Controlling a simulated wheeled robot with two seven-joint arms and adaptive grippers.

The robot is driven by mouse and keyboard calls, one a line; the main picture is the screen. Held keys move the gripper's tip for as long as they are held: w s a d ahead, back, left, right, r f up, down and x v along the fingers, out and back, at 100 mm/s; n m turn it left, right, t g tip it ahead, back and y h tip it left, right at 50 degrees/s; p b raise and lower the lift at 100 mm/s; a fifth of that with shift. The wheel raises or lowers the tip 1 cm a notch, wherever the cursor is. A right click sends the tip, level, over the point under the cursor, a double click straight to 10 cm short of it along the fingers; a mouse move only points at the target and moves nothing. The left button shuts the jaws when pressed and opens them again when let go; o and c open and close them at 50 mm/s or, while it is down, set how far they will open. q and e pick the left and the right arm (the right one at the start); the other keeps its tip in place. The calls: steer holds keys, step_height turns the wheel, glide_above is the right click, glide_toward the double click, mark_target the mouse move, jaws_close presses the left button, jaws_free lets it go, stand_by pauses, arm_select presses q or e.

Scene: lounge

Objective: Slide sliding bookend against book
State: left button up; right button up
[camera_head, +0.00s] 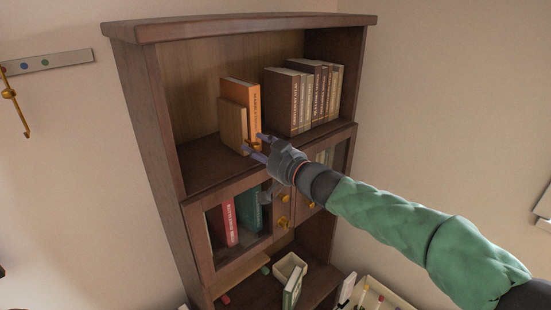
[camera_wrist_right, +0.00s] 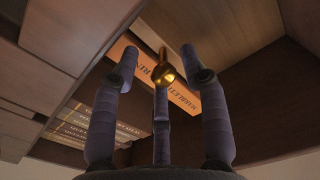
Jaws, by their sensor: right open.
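The wooden bookend (camera_head: 233,124) stands upright on the upper shelf of the bookcase, at the left side of an orange book (camera_head: 254,98). In the head view they look close together; I cannot tell whether they touch. The orange book's spine also shows in the right wrist view (camera_wrist_right: 182,96). My right gripper (camera_head: 256,146) is open in front of the bookend's lower part. A gold knob (camera_wrist_right: 166,68) shows between its spread fingers in the wrist view; I cannot tell whether a finger touches it. My left gripper is not in view.
A row of brown and cream books (camera_head: 281,102) stands to the right, with a gap before it. The shelf's left part is bare. Glass doors with gold knobs (camera_head: 284,198) are below. A small box (camera_head: 290,262) and a green book (camera_head: 292,288) are lower down.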

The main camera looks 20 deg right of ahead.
steer(key=v, duration=1)
